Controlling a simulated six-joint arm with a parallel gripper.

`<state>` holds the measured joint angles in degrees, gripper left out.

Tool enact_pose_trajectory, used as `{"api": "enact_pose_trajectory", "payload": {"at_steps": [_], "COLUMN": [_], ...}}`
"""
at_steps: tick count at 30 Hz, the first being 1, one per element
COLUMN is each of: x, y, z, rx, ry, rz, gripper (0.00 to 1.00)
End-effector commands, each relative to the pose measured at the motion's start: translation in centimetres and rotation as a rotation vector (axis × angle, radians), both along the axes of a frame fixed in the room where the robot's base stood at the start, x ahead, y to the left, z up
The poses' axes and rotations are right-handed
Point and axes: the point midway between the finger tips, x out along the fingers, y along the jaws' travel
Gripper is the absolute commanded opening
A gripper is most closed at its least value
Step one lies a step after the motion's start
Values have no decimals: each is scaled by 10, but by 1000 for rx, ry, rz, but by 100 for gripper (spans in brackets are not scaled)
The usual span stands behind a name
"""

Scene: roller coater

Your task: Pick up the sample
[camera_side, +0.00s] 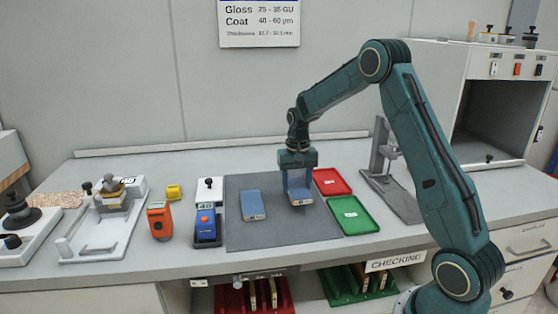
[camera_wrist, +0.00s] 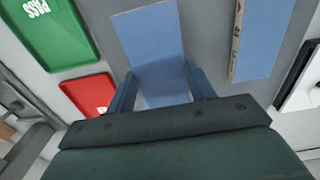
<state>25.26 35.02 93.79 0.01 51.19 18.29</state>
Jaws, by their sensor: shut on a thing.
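My gripper (camera_side: 297,177) reaches down over the dark grey mat (camera_side: 275,236). It is shut on a blue-topped sample block (camera_side: 300,197), with one finger along each side. In the wrist view the held sample (camera_wrist: 150,40) lies between the two fingers of my gripper (camera_wrist: 162,85). I cannot tell whether it touches the mat. A second blue sample block (camera_side: 252,205) lies on the mat to the left, and it also shows at the upper right of the wrist view (camera_wrist: 262,38).
A red tray (camera_side: 331,181) and a green tray (camera_side: 353,216) lie right of the mat. A blue gauge (camera_side: 206,224) and an orange gauge (camera_side: 159,219) stand left of the mat. The front of the mat is clear.

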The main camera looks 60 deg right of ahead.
Motion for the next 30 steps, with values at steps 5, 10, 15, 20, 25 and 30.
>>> {"api": "enact_pose_trajectory", "payload": {"at_steps": [5,10,15,20,25,30], "x": [1,1,1,1,0,0], "y": [-1,0,0,0,0,0], "z": [36,73,110,137,157,165], "rx": [-3,-3,-3,-2,-1,0], "ry": [-6,-6,-6,-4,-3,-1], "rz": [0,0,0,0,0,0], "gripper": [30,30,30,30,30,30]}}
